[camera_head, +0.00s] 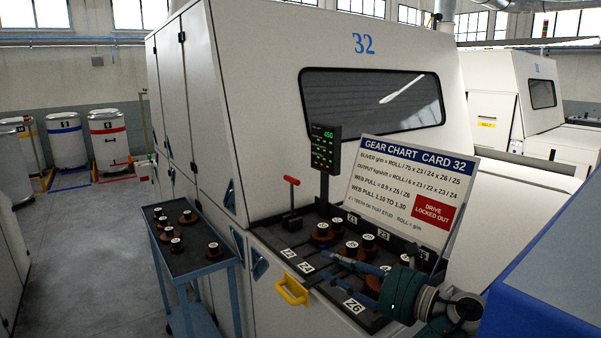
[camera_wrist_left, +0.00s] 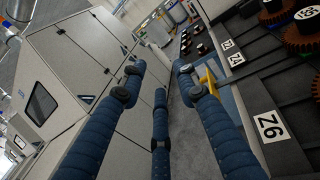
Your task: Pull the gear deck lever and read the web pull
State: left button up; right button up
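The gear deck lever (camera_head: 291,198), with a red crossbar handle on a dark stem, stands about upright at the deck's left back corner in the head view. A dark display (camera_head: 325,148) with green digits stands behind the deck; its top line looks like 450, the lower lines are too small to read. The gear deck (camera_head: 318,284) carries brown gears (camera_head: 322,232) and labels. My left gripper (camera_head: 326,267) is over the deck's front part, apart from the lever. In the left wrist view its blue fingers (camera_wrist_left: 160,82) are spread with nothing between them. My right gripper is out of view.
The gear chart sign (camera_head: 412,188) stands behind the deck, with "DRIVE LOCKED OUT" in red. A yellow handle (camera_head: 291,291) juts from the deck front. A blue trolley (camera_head: 196,262) with several gears stands left. Drums (camera_head: 108,140) stand farther back; floor (camera_head: 95,255) left is clear.

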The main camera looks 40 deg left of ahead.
aim_at(293, 182)
jog(key=j+z, duration=0.4)
jog(key=j, duration=0.25)
jog(key=j+z, duration=0.35)
jog(key=j, duration=0.3)
jog(key=j+z, duration=0.4)
jog(key=j, duration=0.25)
jog(key=j+u, duration=0.1)
jog(key=j, duration=0.6)
jog(key=i+j+u, duration=0.15)
jog(key=u, duration=0.45)
